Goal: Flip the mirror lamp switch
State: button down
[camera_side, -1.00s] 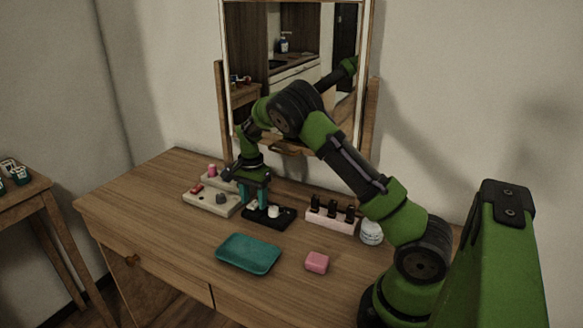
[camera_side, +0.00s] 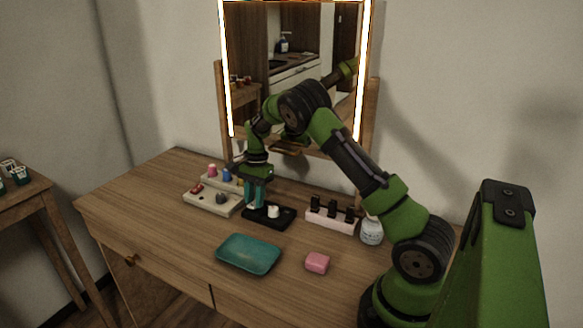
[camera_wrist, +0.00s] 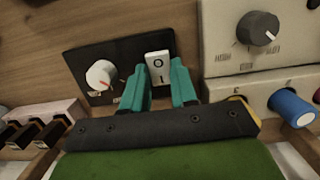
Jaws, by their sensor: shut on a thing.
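The mirror lamp shows as two glowing strips, one on the left (camera_side: 227,80) and one on the right of the mirror (camera_side: 320,50). A low black panel (camera_side: 287,220) on the table carries a white rocker switch (camera_wrist: 157,66) marked O and I, and a white round knob (camera_wrist: 101,75) beside it. My gripper (camera_side: 254,204) points down at the panel's left end. In the wrist view its teal fingers (camera_wrist: 168,80) are on either side of the rocker switch and shut on it. The fingers hide the switch in the side view.
Left of the panel stands a pale box with a grey knob (camera_side: 221,198) and a red button; behind it are pink and blue knobs. A pink rack (camera_side: 331,224) and a white jar (camera_side: 371,232) stand right. A teal tray (camera_side: 248,253) and pink block (camera_side: 317,263) lie in front.

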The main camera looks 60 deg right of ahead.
jog(key=c, duration=0.9)
grip_release()
jog(key=d+r, duration=0.1)
jog(key=r, duration=1)
jog(key=d+r, duration=0.1)
jog(key=r, duration=0.4)
jog(key=shift+d+r, duration=0.3)
jog(key=shift+r, duration=0.05)
